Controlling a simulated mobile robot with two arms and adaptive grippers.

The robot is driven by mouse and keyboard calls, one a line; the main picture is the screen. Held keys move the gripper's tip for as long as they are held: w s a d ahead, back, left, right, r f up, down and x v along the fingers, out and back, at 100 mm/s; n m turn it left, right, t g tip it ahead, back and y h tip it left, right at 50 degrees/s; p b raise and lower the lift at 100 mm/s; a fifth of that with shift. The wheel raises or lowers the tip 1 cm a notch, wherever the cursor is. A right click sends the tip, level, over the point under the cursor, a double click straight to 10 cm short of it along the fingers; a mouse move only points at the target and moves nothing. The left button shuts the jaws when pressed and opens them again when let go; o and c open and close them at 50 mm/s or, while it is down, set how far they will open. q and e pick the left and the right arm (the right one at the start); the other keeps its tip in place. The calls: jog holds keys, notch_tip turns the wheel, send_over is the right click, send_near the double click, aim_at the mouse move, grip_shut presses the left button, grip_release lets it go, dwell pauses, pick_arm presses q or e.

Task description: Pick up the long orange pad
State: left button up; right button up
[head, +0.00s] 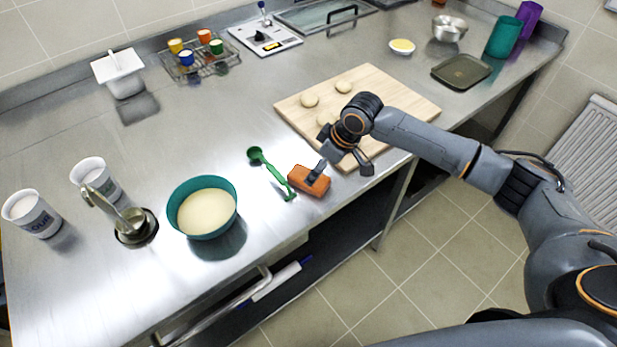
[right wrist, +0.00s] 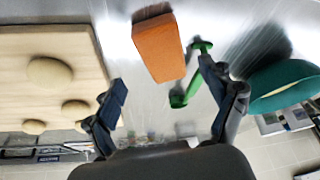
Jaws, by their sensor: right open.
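The orange pad (head: 306,184) is a small block lying on the steel counter near its front edge, just left of the cutting board. In the right wrist view the pad (right wrist: 158,47) shows ahead of the fingertips, between their lines. My right gripper (head: 342,168) is open and empty, beside the pad over the front of the cutting board. One dark finger overlaps the pad in the head view; I cannot tell whether it touches. The right wrist view shows both fingers of this gripper (right wrist: 164,85) spread apart. My left gripper is not in view.
A green ladle (head: 272,174) lies close left of the pad. A teal bowl (head: 203,228) stands further left. The cutting board (head: 395,95) holds several dough balls. Cups, a wire rack (head: 214,63) and a scale (head: 264,42) stand further off. The counter middle is clear.

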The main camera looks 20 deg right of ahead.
jog(key=shift+w+a+f+p, duration=0.15)
jog(key=shift+a+f+p, duration=0.15)
jog(key=shift+f, duration=0.15)
jog(key=p+x, duration=0.1)
jog(key=x, duration=0.2)
jog(key=shift+w+a+f, duration=0.15)
jog(key=shift+a+f, duration=0.1)
jog(key=shift+w+f, duration=0.1)
jog(key=shift+f, duration=0.3)
jog(key=shift+c, duration=0.2)
jog(key=c, duration=1.3)
notch_tip(320, 180, up, 9)
jog(key=shift+f+b, duration=0.1)
jog(key=shift+b, duration=0.9)
jog(key=shift+r, duration=0.65)
